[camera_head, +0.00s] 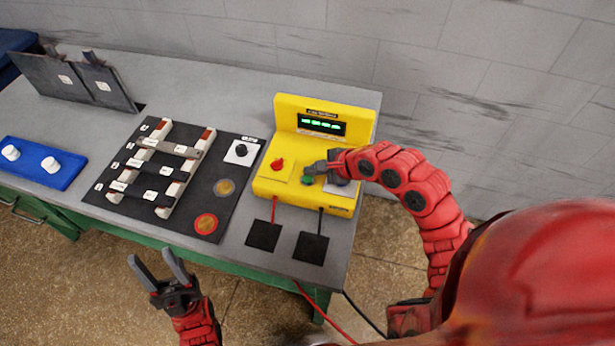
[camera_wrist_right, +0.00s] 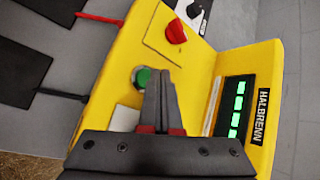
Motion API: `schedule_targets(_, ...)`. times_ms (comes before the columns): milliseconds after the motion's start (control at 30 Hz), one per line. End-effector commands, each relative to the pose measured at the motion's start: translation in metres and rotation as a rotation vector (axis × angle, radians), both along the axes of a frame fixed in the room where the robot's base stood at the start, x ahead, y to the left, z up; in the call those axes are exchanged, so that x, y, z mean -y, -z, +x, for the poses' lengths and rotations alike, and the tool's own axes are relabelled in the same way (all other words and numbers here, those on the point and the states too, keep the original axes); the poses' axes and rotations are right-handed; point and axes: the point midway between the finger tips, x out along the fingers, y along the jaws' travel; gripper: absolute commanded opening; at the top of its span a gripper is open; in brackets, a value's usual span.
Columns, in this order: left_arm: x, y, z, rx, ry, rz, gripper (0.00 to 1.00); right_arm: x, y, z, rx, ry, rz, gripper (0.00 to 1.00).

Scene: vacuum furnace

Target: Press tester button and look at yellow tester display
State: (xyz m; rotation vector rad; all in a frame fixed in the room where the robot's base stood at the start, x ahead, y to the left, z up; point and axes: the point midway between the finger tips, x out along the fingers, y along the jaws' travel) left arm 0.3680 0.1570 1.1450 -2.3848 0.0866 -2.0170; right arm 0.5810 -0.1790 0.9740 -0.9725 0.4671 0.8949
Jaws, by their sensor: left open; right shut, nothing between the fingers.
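The yellow tester (camera_head: 284,185) stands at the right end of the bench, and it fills much of the right wrist view (camera_wrist_right: 110,83). Its display (camera_head: 321,124) is lit with several green characters, also seen in the right wrist view (camera_wrist_right: 236,108). The green button (camera_head: 307,179) is on the lower front panel. My right gripper (camera_head: 318,168) is shut and empty, with its fingertips right by the button. In the right wrist view the button (camera_wrist_right: 141,77) shows beside the fingertips; I cannot tell whether they touch. My left gripper (camera_head: 158,272) is open and empty in front of the bench.
A red knob (camera_head: 277,164) sits left of the button. Black pads (camera_head: 264,235) with leads lie before the tester. A black board (camera_head: 226,170) with bars is to the left, then a blue tray (camera_head: 41,168) with white knobs. Dark panels (camera_head: 75,80) stand at the back left.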

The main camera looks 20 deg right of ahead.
Motion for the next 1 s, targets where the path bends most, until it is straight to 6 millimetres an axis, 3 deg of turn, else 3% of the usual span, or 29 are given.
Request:
schedule_targets(267,0.0,0.001,0.0,0.0,0.0,0.0,0.5,0.0,0.001,0.0,0.0,0.0,0.0,0.0)
schedule_targets(667,0.0,0.018,0.0,0.0,0.0,0.0,0.5,0.0,0.009,0.0,0.0,0.0,0.0,0.0)
schedule_targets(1000,0.0,0.018,0.0,0.0,0.0,0.0,0.5,0.0,0.008,0.0,-0.001,-0.001,0.0,0.0)
